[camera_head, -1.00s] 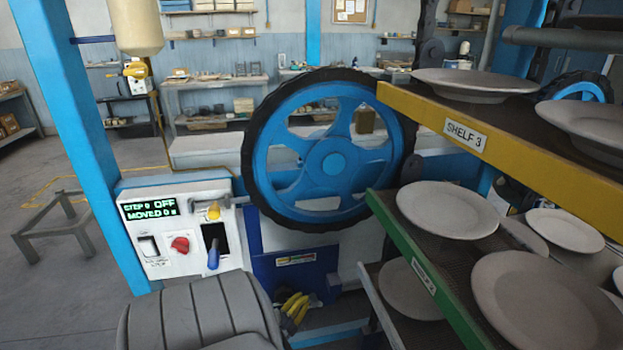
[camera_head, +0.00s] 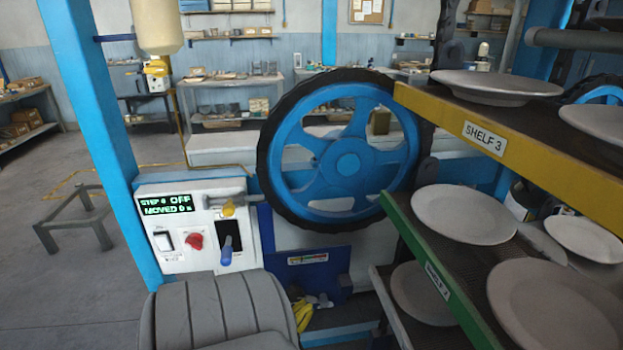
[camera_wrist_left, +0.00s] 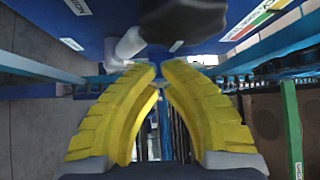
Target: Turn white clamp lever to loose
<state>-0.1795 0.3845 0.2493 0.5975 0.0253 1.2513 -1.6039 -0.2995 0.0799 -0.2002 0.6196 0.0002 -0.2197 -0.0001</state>
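My left gripper (camera_head: 303,314) shows in the head view as yellow fingers low in front of the blue panel, below the big blue wheel. In the left wrist view its two yellow fingers (camera_wrist_left: 158,68) have a narrow gap between their tips and nothing visibly held. A white rounded lever-like part (camera_wrist_left: 129,46), probably the clamp lever, lies just beyond the left fingertip, next to a dark knob (camera_wrist_left: 185,20). I cannot tell whether a finger touches it. In the head view small pale parts (camera_head: 322,300) show beside the gripper, too small to identify. My right gripper is not in view.
The blue spoked wheel (camera_head: 346,167) stands above the blue panel (camera_head: 308,275). A white control box (camera_head: 180,262) reads OFF, with a red knob (camera_head: 195,241) and blue-handled lever (camera_head: 226,252). Shelves with plates (camera_head: 464,214) close in the right side.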

